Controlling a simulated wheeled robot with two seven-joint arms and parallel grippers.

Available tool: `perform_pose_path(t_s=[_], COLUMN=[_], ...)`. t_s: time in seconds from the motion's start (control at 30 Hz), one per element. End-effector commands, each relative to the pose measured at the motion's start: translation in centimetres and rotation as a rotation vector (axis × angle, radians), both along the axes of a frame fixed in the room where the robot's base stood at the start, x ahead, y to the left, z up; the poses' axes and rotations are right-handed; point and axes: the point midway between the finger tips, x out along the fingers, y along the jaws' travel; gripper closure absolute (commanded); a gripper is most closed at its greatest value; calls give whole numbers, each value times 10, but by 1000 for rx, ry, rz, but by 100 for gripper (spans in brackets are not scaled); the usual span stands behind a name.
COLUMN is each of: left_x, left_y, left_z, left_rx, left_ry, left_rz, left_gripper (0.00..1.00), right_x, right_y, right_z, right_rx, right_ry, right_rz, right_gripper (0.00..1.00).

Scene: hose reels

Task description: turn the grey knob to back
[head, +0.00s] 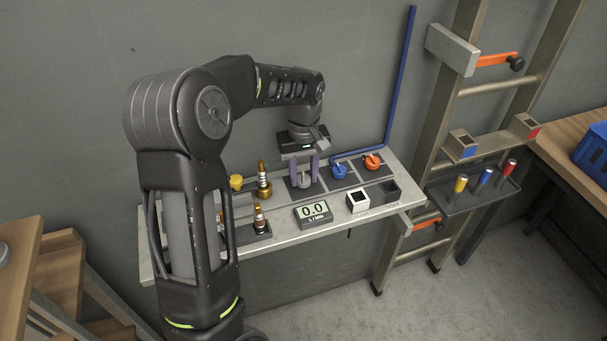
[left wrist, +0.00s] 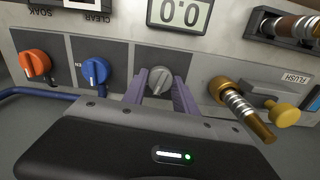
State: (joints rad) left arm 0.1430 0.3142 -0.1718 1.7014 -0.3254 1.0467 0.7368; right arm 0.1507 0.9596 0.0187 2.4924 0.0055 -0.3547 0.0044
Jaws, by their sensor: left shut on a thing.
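The grey knob (head: 304,181) sits on a dark square plate on the shelf panel, in the row with the blue and orange knobs. My left gripper (head: 303,171) reaches down over it from above, its purple fingers on either side, shut on the knob. In the left wrist view, the grey knob (left wrist: 159,80) shows between the two purple fingers (left wrist: 160,92), with a pointer ridge on its face. My right gripper is not in view.
A blue knob (head: 339,171) and an orange knob (head: 372,161) stand to the right, with a blue pipe (head: 400,80) behind. Brass fittings (head: 264,182) and a yellow knob (head: 236,182) stand left.

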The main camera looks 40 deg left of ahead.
Motion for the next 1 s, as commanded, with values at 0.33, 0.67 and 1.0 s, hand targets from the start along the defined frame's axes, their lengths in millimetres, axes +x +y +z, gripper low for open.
perform_pose_path(t_s=[0.33,0.67,1.0], left_x=[1,1,1], left_y=[0,0,0], left_z=[0,0,1], left_rx=[1,1,1], left_ry=[-2,-2,-3], left_rz=[-320,-607,-766], left_gripper=[100,100,100], right_x=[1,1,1], right_y=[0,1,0], right_z=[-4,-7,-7], right_rx=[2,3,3], right_ry=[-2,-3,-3], right_rz=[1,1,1], right_gripper=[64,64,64])
